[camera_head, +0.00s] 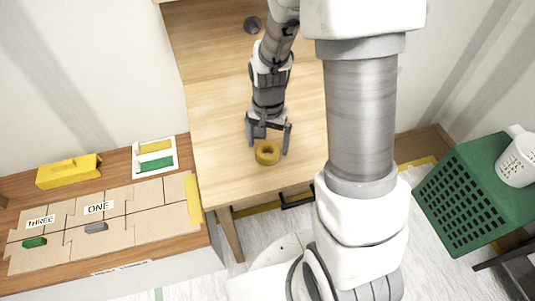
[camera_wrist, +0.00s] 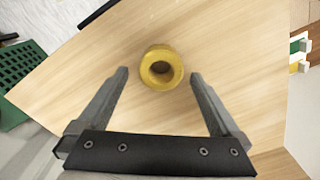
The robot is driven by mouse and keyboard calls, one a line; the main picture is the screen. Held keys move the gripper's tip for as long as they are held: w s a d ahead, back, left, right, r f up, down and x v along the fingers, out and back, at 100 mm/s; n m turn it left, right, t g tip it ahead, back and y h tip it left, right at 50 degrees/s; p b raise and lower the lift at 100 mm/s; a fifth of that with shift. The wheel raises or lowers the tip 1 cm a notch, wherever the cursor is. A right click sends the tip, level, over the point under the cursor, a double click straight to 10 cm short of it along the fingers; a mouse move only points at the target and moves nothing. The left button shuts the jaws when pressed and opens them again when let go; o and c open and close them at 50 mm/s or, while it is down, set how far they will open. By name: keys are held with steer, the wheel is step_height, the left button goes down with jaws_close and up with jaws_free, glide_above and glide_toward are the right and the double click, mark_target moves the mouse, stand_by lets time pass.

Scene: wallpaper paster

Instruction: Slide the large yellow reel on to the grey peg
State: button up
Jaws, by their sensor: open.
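The yellow reel (camera_head: 267,161) lies flat on the wooden table, hole upward, near the front edge. My gripper (camera_head: 267,145) is open just above it, pointing down. In the wrist view the reel (camera_wrist: 147,69) sits between and slightly beyond the tips of my open gripper (camera_wrist: 159,74), with a gap on each side; neither finger visibly touches it. A dark grey round thing (camera_head: 252,25) stands at the back of the table, left of my arm; it may be the grey peg, but its height cannot be told. It is not in the wrist view.
The table (camera_head: 215,120) is bare around the reel. A green crate (camera_head: 455,205) with a white cup (camera_head: 517,160) stands at right.

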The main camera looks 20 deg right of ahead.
mark_target(267, 150)
step_height(267, 150, down, 3)
steer(key=shift+a+f+b, duration=0.1)
steer(key=shift+f+b, duration=0.1)
steer(key=shift+b, duration=0.1)
steer(key=shift+c, duration=0.2)
steer(key=c, duration=1.2)
steer(key=shift+r, duration=0.1)
steer(key=shift+c, duration=0.2)
